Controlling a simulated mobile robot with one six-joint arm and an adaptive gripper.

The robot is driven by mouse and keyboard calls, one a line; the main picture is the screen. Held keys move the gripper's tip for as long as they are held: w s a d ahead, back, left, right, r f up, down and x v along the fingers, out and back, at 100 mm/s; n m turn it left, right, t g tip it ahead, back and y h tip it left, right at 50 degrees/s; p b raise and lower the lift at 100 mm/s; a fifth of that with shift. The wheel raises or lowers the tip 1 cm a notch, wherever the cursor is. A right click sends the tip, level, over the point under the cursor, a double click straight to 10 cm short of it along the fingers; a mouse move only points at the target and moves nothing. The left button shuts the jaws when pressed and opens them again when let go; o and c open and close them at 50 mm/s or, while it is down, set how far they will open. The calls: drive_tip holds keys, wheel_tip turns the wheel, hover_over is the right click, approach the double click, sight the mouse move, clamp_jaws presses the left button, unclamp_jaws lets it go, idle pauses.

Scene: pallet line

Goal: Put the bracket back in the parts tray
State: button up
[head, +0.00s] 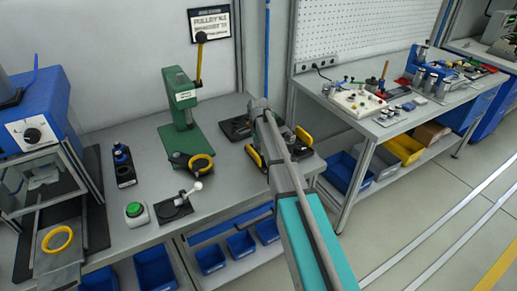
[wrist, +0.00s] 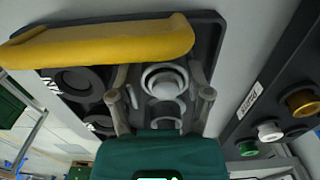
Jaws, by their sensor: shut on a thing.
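My gripper (wrist: 160,90) points down over a dark tray (wrist: 208,38) with round pockets and a yellow handle (wrist: 110,40), which I take as the parts tray. Its two fingers are shut on a light grey part with a ring-shaped end (wrist: 165,78), which looks like the bracket. The part is over the tray's middle; I cannot tell whether it touches the tray. In the head view my gripper (head: 262,115) hides most of the tray, whose yellow handles (head: 253,157) show on both sides. The held part is hidden there.
A second dark tray (wrist: 270,90) with coloured round parts lies beside it. A green button box (head: 135,213) and a small clamp (head: 177,207) are on the bench front. Blue bins (head: 240,245) are below.

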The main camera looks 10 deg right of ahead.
drive_tip(key=shift+f, duration=0.2)
drive_tip(key=o, duration=1.3)
drive_tip(key=shift+c, duration=0.2)
drive_tip(key=shift+r, duration=0.15)
wheel_tip(320, 180, up, 12)
drive_tip(key=p, duration=1.2)
drive_tip(key=s+n, duration=1.4)
drive_tip(key=s, duration=1.4)
drive_tip(key=shift+s, duration=0.35)
drive_tip(key=shift+a, duration=0.1)
